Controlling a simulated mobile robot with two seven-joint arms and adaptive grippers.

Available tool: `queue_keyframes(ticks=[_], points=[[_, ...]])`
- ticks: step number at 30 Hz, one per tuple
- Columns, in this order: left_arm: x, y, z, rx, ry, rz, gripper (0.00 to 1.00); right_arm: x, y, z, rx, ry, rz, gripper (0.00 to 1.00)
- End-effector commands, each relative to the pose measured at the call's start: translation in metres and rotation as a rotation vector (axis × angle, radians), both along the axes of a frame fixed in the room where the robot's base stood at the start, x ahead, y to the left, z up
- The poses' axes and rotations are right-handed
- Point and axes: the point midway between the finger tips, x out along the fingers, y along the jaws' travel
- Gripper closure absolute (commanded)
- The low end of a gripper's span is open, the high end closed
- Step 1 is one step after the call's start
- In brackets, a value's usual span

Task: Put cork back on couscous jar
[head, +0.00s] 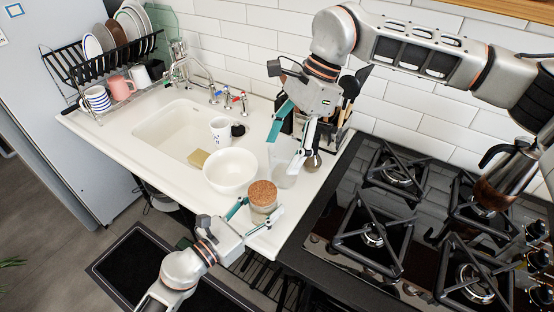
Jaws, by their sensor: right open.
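The couscous jar (263,212) is a small glass jar near the front edge of the white counter. The brown cork (263,190) sits on its top; whether it is fully seated I cannot tell. My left gripper (262,206) comes in from the front, with one finger on each side of the jar. Whether the fingers touch the glass is unclear. My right gripper (284,157) points down behind the jar, above and apart from the cork. Its fingers are spread, with no cork between them.
A clear glass container (284,178) stands behind the jar, partly behind my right gripper. A white bowl (230,172) is just left of the jar. The sink (165,132) with a mug (220,130) lies further left, the gas hob (372,235) to the right.

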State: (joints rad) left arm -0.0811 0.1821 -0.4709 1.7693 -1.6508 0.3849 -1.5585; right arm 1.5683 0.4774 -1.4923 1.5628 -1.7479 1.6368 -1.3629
Motion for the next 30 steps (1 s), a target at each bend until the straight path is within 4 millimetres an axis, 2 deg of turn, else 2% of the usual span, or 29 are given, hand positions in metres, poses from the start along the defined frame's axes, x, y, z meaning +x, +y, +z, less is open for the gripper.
queue_keyframes(ticks=[10,11,12,13,24,30], points=[[0.000,0.000,0.000,0.001,-0.001,0.000,0.88,0.001,-0.002,0.004,0.000,0.000,-0.001,0.32],[0.000,0.000,0.000,0.001,-0.001,0.000,0.44,0.001,-0.002,0.004,0.000,0.000,-0.001,0.32],[0.000,0.000,0.000,0.001,-0.001,0.000,0.34,0.001,-0.002,0.004,0.000,0.000,-0.001,0.32],[0.000,0.000,0.000,0.001,-0.001,0.000,0.30,0.001,-0.002,0.004,0.000,0.000,-0.001,0.32],[-0.001,0.002,0.000,0.000,0.000,0.000,0.30,0.001,-0.002,0.004,0.000,0.000,-0.001,0.32],[-0.018,0.019,-0.001,0.003,0.001,-0.001,0.30,0.001,-0.002,0.004,0.000,0.000,-0.001,0.32]])
